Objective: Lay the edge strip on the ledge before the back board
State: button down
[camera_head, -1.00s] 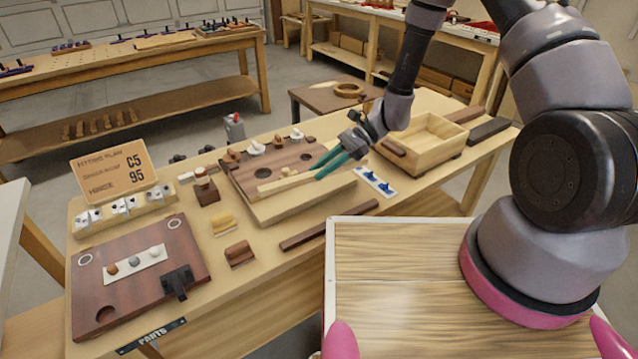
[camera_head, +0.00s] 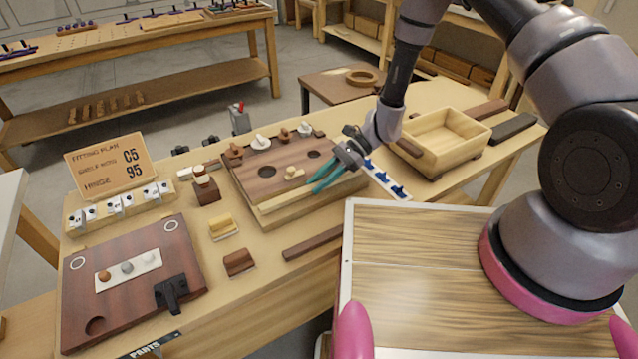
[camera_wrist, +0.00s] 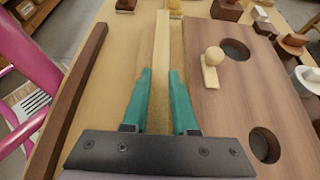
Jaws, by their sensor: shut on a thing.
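The pale edge strip (camera_head: 288,204) is held between the teal fingers of my gripper (camera_head: 323,183). It runs along the front edge of the brown board with round holes (camera_head: 250,180), over a pale ledge (camera_head: 275,221). In the wrist view the strip (camera_wrist: 162,55) points straight away between the fingers of my gripper (camera_wrist: 160,95). The ledge (camera_wrist: 177,50) shows under and beside it, with the brown board (camera_wrist: 228,100) to the right. I cannot tell whether the strip touches the ledge.
A small pale knobbed piece (camera_head: 293,174) stands on the brown board near the strip. A dark bar (camera_head: 313,243) lies on the bench in front. A blue-pegged white strip (camera_head: 387,180) and an open wooden box (camera_head: 443,142) are to the right.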

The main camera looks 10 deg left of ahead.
jog(key=shift+f, duration=0.3)
jog(key=shift+f, duration=0.2)
jog(key=c, duration=0.7)
grip_release()
jog(key=shift+r, duration=0.1)
